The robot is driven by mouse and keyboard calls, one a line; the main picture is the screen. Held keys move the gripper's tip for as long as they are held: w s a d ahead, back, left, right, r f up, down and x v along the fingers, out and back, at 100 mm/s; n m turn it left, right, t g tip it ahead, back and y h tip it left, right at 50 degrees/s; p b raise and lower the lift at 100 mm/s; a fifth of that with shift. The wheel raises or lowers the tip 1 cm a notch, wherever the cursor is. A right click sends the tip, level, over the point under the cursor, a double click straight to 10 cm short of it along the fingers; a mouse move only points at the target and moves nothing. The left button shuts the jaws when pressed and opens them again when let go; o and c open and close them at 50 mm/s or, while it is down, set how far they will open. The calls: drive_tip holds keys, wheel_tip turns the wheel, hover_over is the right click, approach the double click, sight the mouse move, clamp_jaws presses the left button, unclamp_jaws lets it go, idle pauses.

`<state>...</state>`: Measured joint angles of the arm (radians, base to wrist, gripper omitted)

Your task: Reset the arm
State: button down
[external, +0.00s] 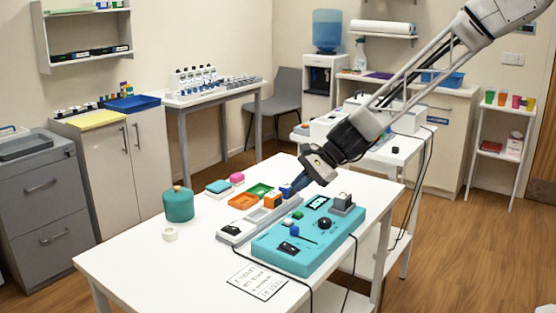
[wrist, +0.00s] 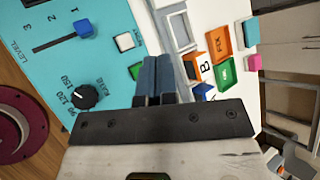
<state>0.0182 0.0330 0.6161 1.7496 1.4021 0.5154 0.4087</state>
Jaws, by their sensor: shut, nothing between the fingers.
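My gripper (external: 293,187) reaches in from the upper right of the external view and points down at the table. Its blue fingers (wrist: 156,77) are together in the wrist view, with nothing between them. They are over the area between the teal control panel (wrist: 75,60) and the grey-white tray unit (wrist: 177,27). The panel (external: 268,248) carries a blue slider (wrist: 83,28), a black knob (wrist: 85,95) and a white button (wrist: 125,42). In the external view the fingertips are close to an orange block (external: 273,200); I cannot tell whether they touch anything.
A black cable runs off the front. The table's left front is mostly clear.

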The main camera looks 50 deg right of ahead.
idle(0.4)
drive_tip(key=s+r+n+g, duration=0.1)
drive_tip(key=s+r+n, duration=0.4)
drive_tip(key=s+r, duration=0.45)
drive_tip(key=s+r+n+g, duration=0.1)
drive_tip(key=s+r+n, duration=0.4)
drive_tip(key=s, duration=0.7)
drive_tip(key=s+d+r+n+h, duration=0.1)
drive_tip(key=s+d+n+h, duration=0.1)
drive_tip(key=s, duration=0.8)
drive_tip(key=s+d+r+n+g+h, duration=0.1)
drive_tip(key=s+d+r+n+h, duration=0.1)
drive_tip(key=s, duration=0.7)
drive_tip(key=s+d+r+n+g+h, duration=0.1)
drive_tip(key=s+d+n+h, duration=0.1)
drive_tip(key=s, duration=0.8)
drive_tip(key=shift+s+d+r+n, duration=0.15)
drive_tip(key=shift+s+d+n, duration=0.2)
drive_tip(key=shift+d+n, duration=0.65)
